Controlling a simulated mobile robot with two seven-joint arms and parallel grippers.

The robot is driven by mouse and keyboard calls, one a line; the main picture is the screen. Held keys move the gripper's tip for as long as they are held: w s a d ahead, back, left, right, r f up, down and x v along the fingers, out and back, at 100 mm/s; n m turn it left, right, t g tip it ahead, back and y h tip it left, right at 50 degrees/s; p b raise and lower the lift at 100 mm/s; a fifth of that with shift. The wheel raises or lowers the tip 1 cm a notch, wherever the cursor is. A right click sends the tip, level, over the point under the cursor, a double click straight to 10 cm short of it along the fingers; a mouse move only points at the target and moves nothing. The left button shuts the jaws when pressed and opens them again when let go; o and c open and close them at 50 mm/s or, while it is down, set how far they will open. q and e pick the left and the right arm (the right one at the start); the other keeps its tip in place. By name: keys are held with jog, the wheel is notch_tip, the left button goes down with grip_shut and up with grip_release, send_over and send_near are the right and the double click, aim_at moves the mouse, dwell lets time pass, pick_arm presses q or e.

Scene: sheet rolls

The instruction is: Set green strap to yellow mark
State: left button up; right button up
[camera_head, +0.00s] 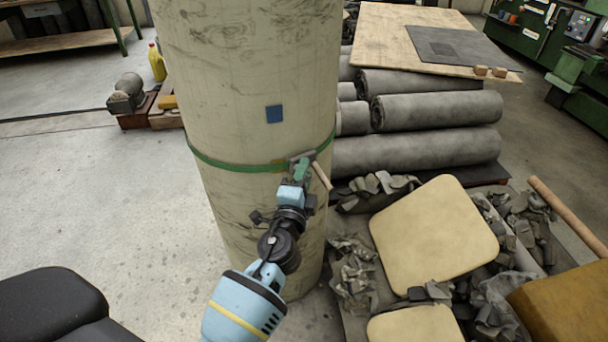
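A green strap (237,167) runs around a large upright pale roll (247,65), a little below its middle. A small yellowish mark (279,161) shows on the roll at the strap's upper edge. At the strap's right part is a grey fitting with a wooden handle (322,176) slanting down to the right, with a short green piece beside it. My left gripper (299,181) is at this green piece, in front of the roll. Its fingertips are too small to tell whether they are closed on it. My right gripper is not in view.
Grey rolls (437,110) are stacked behind to the right, under a wooden board (383,42). Cream pads (433,237) and grey scraps lie at the right.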

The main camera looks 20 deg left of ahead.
pick_arm(q)
jog(key=shift+o, duration=0.2)
jog(key=shift+s+f, duration=0.15)
jog(key=shift+s, duration=0.15)
jog(key=r+v, duration=0.1)
jog(key=v, duration=0.6)
jog(key=shift+f+b, duration=0.4)
jog(key=shift+b, duration=0.05)
